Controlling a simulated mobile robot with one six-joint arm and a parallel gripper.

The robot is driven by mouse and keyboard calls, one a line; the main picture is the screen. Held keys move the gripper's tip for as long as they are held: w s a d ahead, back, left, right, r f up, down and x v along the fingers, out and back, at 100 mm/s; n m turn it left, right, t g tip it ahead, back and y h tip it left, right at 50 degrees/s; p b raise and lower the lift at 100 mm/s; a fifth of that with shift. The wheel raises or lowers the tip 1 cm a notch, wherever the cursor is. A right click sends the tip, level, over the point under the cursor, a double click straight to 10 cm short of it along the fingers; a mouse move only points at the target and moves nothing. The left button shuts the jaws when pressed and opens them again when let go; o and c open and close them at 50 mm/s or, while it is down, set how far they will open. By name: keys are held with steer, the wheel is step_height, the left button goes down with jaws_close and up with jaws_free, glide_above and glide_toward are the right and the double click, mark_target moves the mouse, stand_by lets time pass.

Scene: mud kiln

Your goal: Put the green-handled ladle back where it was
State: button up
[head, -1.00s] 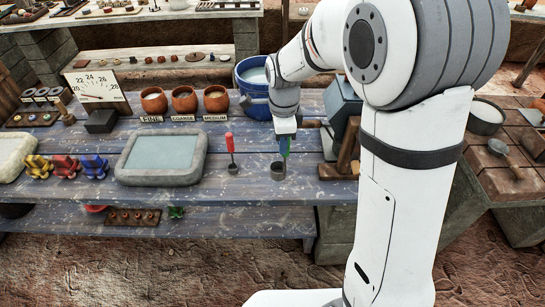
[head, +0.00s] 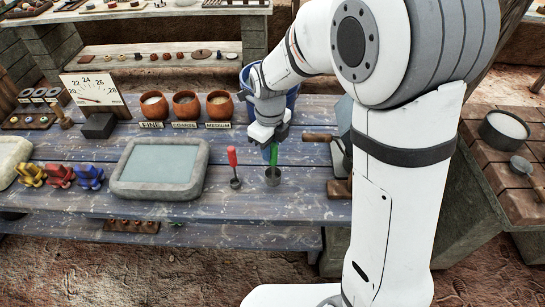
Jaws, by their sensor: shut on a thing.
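The green-handled ladle (head: 273,177) is upright at the front of the blue plank table (head: 230,207), right of the red-handled ladle (head: 234,170). Its dark cup is at or just above the table top; I cannot tell whether it touches. My gripper (head: 270,148) points down from above and is shut on the green handle. The fingers hide part of the handle. The red-handled ladle stands upright beside it, a small gap away.
A stone-rimmed basin (head: 116,178) lies to the left. Three clay pots (head: 186,104) with name cards stand behind. A blue bucket (head: 293,101) is behind my gripper. A wooden-handled device (head: 340,150) stands close on the right. Bare planks lie around both ladles.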

mark_target(273, 162)
steer(key=shift+f, duration=1.7)
steer(key=shift+s, duration=0.1)
steer(key=shift+f, duration=0.15)
steer(key=o, duration=0.9)
